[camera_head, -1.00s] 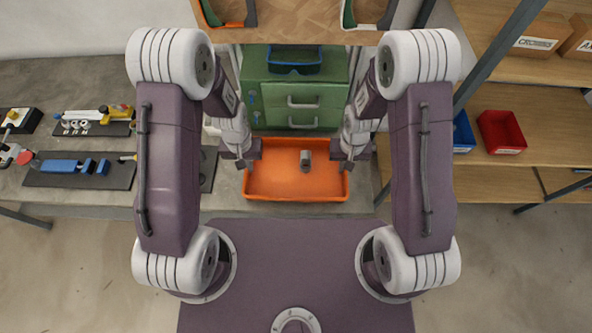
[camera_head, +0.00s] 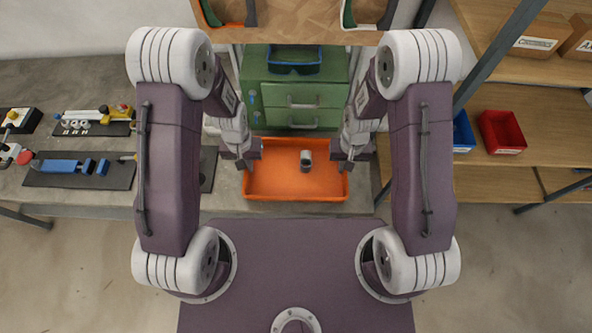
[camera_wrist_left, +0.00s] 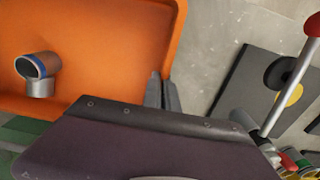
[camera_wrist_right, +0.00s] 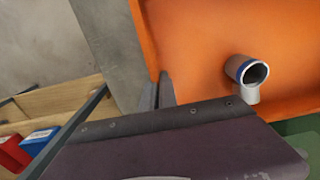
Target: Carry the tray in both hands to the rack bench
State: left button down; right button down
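The orange tray (camera_head: 270,194) lies level on the grey bench, in front of a green drawer cabinet. A grey pipe elbow with a blue band (camera_head: 306,161) sits inside it; the elbow also shows in the left wrist view (camera_wrist_left: 38,75) and the right wrist view (camera_wrist_right: 246,75). My left gripper (camera_head: 247,165) is at the tray's left rim, and its fingers (camera_wrist_left: 162,90) are close together on the rim. My right gripper (camera_head: 346,165) is at the right rim, with its fingers (camera_wrist_right: 157,90) likewise closed on it. The fingertips are partly hidden.
The green drawer cabinet (camera_head: 292,100) stands right behind the tray. Tools lie on dark mats (camera_head: 75,172) at the left. A wooden shelf rack (camera_head: 520,180) with a red bin (camera_head: 502,132) and a blue bin (camera_head: 463,132) is at the right, behind a dark post.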

pick_arm(q)
jog(key=shift+r, duration=0.1)
pick_arm(e)
jog(key=shift+r, duration=0.1)
